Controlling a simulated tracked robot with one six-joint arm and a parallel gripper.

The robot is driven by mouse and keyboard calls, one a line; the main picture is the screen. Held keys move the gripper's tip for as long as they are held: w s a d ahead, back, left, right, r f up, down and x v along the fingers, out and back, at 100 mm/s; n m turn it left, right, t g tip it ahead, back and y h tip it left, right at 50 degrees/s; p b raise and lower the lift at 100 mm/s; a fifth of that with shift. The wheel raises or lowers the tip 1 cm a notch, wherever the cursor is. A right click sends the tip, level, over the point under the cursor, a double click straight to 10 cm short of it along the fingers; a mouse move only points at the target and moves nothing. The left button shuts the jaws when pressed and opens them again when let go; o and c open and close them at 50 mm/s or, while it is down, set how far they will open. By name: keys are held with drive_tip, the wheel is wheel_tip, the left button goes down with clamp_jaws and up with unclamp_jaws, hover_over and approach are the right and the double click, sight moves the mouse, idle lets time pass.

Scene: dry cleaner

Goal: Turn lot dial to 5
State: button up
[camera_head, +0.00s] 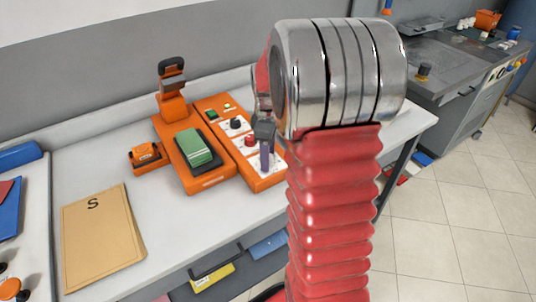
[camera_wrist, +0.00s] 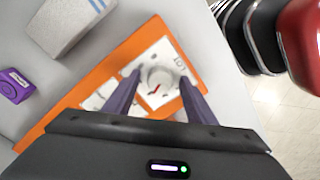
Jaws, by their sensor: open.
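In the wrist view a pale round dial (camera_wrist: 159,79) with a red mark sits on a white plate of an orange panel (camera_wrist: 62,103). In the head view my gripper (camera_head: 266,158) is over the right part of the orange panel (camera_head: 262,182), and the dial between the fingers is hidden there.
A black knob (camera_head: 236,123) and a red knob (camera_head: 250,140) are on the same panel. Left of it are an orange unit with a green block (camera_head: 193,148), a small orange box (camera_head: 146,152) and an envelope marked S (camera_head: 100,235). The white counter (camera_head: 165,215) is clear in front.

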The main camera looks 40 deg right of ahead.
drive_tip(key=shift+c, duration=0.6)
drive_tip(key=c, duration=0.9)
drive_tip(key=shift+m, duration=0.5)
drive_tip(key=m, duration=0.3)
drive_tip(key=shift+m, duration=0.3)
drive_tip(key=m, duration=1.3)
